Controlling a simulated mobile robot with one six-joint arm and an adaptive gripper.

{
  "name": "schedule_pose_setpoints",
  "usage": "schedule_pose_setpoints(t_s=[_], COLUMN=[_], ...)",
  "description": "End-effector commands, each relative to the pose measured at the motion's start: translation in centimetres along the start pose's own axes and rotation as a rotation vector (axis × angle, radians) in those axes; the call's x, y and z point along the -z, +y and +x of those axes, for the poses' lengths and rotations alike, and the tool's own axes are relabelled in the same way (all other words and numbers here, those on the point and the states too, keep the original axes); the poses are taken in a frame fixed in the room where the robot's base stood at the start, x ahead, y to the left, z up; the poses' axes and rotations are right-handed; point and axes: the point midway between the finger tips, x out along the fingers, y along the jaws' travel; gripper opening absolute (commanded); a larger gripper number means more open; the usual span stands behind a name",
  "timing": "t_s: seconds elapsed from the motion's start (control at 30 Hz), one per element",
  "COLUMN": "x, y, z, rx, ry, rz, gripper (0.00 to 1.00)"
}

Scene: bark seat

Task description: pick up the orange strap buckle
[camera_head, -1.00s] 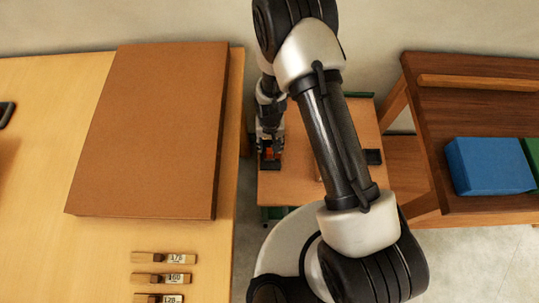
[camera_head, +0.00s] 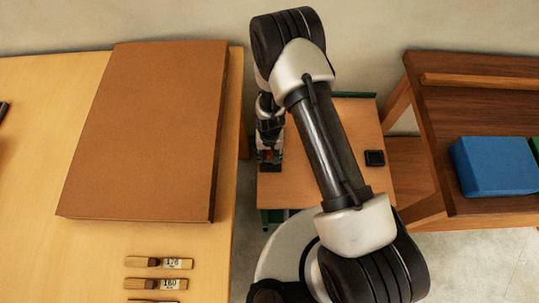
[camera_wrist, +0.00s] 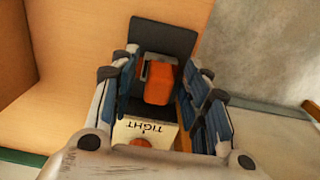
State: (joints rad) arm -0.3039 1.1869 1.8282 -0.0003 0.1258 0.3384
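The orange strap buckle (camera_wrist: 158,82) sits in front of a dark pad (camera_wrist: 165,38) in the wrist view, with a grey metal edge along its left side. My gripper (camera_wrist: 160,65) is open, with one blue-padded finger on each side of the buckle and small gaps visible between. Whether either finger touches it, I cannot tell. In the head view my gripper (camera_head: 269,153) points down at the left side of a small wooden table, and only a bit of orange (camera_head: 266,155) shows there.
A pale card marked "TIGHT" (camera_wrist: 145,131) lies between the fingers, nearer the palm. The small table (camera_head: 325,188) has a dark block (camera_head: 374,158) at its right. A large bench with a brown board (camera_head: 150,130) stands close on the left; a darker table with a blue block (camera_head: 493,165) stands right.

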Motion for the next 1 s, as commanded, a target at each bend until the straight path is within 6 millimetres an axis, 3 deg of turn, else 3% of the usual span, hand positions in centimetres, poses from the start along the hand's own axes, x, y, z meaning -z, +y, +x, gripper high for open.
schedule_pose_setpoints(t_s=[0.6,1.0], x=[-0.02,0.02], y=[0.01,-0.01], z=[-0.01,-0.42], rx=[0.000,0.000], ry=[-0.001,0.000], rz=[0.000,0.000], gripper=[0.00,0.00])
